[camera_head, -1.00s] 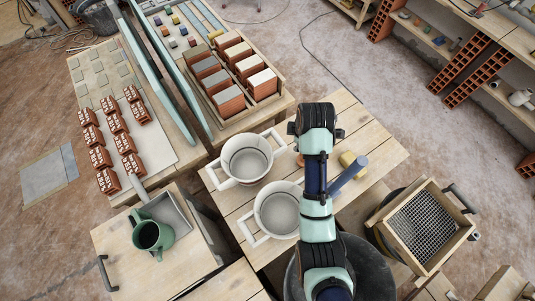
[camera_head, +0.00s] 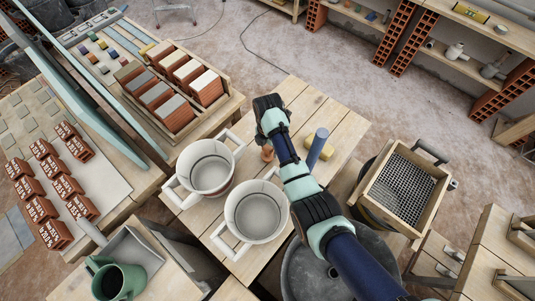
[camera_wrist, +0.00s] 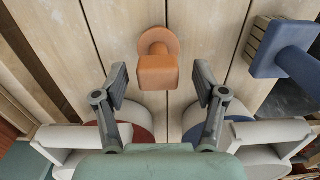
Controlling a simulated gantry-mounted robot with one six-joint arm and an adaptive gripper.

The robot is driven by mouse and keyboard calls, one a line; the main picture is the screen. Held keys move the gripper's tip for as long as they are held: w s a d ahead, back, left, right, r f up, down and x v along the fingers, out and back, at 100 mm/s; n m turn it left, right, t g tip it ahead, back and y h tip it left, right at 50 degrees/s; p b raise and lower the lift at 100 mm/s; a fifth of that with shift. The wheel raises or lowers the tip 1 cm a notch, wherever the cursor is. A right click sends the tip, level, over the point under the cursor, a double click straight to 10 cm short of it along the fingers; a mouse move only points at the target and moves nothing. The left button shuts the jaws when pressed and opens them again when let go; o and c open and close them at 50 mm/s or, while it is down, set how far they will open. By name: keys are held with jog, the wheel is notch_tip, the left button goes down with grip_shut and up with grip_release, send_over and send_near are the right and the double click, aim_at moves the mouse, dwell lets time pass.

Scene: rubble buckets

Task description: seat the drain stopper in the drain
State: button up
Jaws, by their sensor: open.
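An orange piece with a round flange and a squarish knob, apparently the drain stopper (camera_head: 267,153), stands on the plank table beside the white buckets. In the wrist view the stopper (camera_wrist: 157,70) is at upper centre. My gripper (camera_wrist: 160,84) is open and empty, its two fingers apart on either side of the line to the stopper and not touching it. In the head view my arm hides the fingers. A dark hole, apparently the drain (camera_head: 332,272), shows in the floor of a round grey basin (camera_head: 300,270), partly covered by my arm.
Two white two-handled buckets (camera_head: 207,166) (camera_head: 257,211) stand left of the arm. A blue post-like piece (camera_head: 317,150) and a yellow block (camera_head: 328,152) are close on the right. A wood-framed sieve (camera_head: 405,190) stands farther right. The table's far end is clear.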

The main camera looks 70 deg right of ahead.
jog(key=shift+f, duration=0.75)
jog(key=shift+w, duration=0.1)
jog(key=shift+c, duration=0.2)
jog(key=c, duration=1.2)
notch_tip(320, 180, up, 20)
jog(key=p, duration=0.9)
jog(key=shift+r, duration=0.1)
